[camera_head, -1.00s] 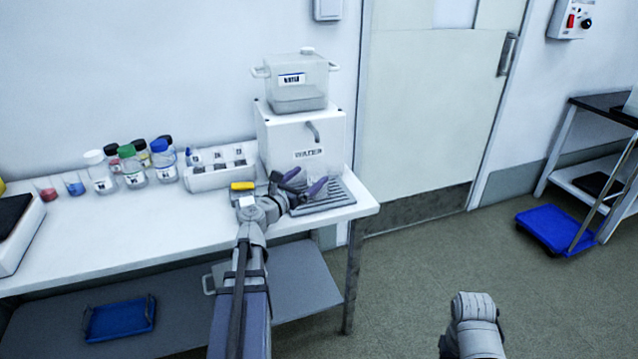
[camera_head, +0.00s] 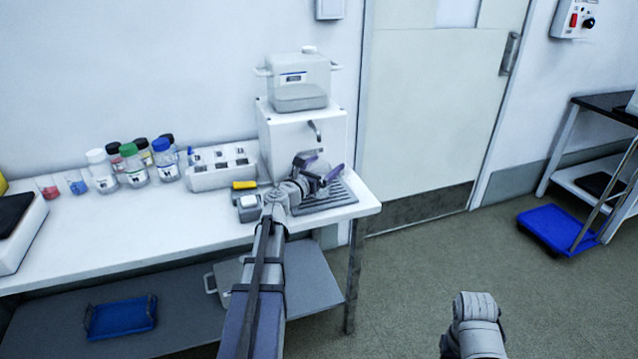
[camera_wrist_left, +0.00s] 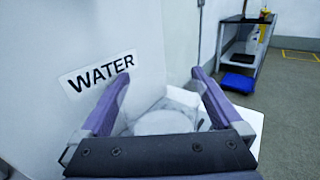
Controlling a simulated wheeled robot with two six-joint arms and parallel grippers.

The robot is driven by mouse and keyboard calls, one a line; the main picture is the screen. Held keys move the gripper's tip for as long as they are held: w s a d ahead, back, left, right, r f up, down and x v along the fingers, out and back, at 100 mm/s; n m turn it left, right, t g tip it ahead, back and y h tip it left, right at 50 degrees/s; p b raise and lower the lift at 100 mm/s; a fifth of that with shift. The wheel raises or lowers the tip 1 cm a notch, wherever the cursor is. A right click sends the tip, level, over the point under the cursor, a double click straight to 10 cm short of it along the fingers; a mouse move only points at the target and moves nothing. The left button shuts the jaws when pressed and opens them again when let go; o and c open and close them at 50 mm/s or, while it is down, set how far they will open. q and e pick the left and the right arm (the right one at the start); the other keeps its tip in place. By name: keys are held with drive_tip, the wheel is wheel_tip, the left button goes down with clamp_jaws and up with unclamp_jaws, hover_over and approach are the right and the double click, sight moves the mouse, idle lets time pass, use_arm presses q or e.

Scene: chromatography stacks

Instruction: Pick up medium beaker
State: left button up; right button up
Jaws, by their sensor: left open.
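My left gripper (camera_head: 320,168) is open in front of the white water dispenser, above its grey drip tray (camera_head: 325,199). In the left wrist view its two purple fingers (camera_wrist_left: 162,98) stand wide apart. A clear, round-rimmed vessel that looks like the beaker (camera_wrist_left: 165,122) shows between and below them. Its lower part is hidden by the gripper body, and I cannot tell whether the fingers touch it. In the head view the vessel is hard to make out behind the gripper.
The dispenser (camera_head: 282,140) carries a lidded water tank (camera_head: 300,85). A white rack (camera_head: 222,178), a small grey device (camera_head: 249,207), a yellow item (camera_head: 244,185) and several capped bottles (camera_head: 135,170) stand to the left. The bench's (camera_head: 130,230) front middle is clear.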

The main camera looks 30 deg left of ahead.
use_arm(q)
drive_tip(key=shift+c, duration=0.4)
drive_tip(key=c, duration=1.5)
drive_tip(key=shift+r, duration=0.1)
use_arm(e)
drive_tip(key=shift+r, duration=0.1)
